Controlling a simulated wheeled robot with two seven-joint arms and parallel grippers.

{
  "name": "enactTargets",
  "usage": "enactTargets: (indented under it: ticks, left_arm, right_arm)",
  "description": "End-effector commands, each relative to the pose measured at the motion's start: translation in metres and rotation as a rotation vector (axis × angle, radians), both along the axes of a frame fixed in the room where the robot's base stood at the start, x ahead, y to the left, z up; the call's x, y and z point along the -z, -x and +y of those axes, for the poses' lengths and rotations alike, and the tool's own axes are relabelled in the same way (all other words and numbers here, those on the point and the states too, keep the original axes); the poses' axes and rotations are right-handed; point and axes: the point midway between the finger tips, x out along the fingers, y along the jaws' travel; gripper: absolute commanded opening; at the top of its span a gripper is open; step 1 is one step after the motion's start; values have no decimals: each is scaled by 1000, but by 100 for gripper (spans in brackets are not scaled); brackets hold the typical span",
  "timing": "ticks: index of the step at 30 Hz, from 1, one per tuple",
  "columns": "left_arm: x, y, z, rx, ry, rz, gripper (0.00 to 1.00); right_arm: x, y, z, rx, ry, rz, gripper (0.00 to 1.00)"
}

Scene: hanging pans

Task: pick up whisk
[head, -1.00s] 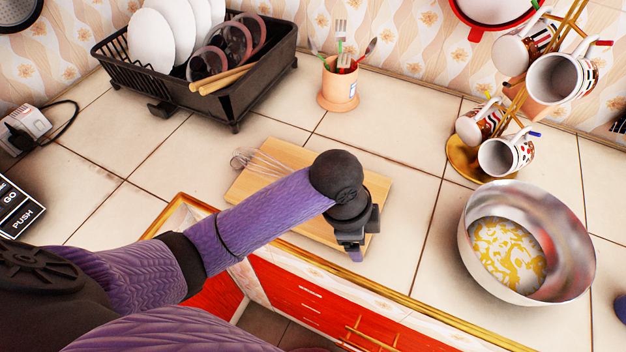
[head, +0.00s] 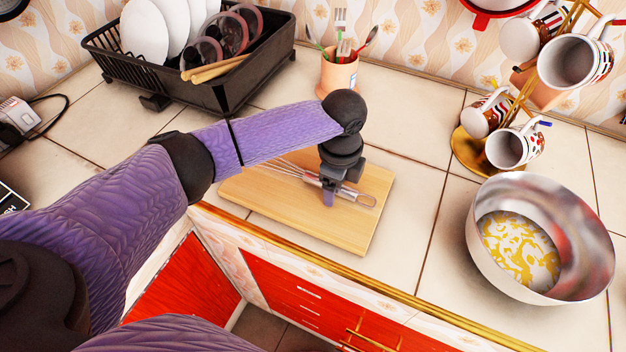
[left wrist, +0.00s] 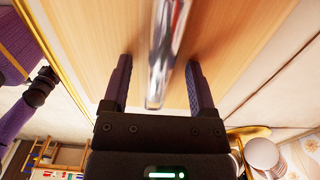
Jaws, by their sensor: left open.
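The metal whisk (head: 350,195) lies on a wooden cutting board (head: 280,217) on the counter. Its wires point left and its looped handle end points right; my left arm hides part of the wires. My left gripper (head: 328,198) is over the handle with its fingers pointing down. In the left wrist view, the whisk handle (left wrist: 163,60) runs between the two open fingers of my left gripper (left wrist: 159,85), apart from both. I cannot tell exactly how high the fingertips are above the board. My right gripper is not in view.
A metal bowl (head: 478,260) with yellow-and-white contents stands to the right. A mug stand (head: 470,150) with several mugs is behind it. A utensil cup (head: 338,74) and a black dish rack (head: 240,97) stand at the back. Counter tiles around the board are clear.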

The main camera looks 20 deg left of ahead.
Motion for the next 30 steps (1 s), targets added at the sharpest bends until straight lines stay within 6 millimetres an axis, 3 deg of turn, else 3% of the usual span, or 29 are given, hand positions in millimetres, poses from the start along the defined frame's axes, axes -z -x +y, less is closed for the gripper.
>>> enactTargets:
  ticks: [5,15,25,30]
  left_arm:
    - [-1,0,0,0,0,-1,74]
    - [-1,0,0,0,0,-1,2]
    - [-4,0,0,-1,0,-2,0]
    - [-46,-1,-1,-1,2,-6,0]
  right_arm:
    - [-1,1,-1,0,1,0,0]
    - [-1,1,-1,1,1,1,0]
    - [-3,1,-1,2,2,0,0]
    - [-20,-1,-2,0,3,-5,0]
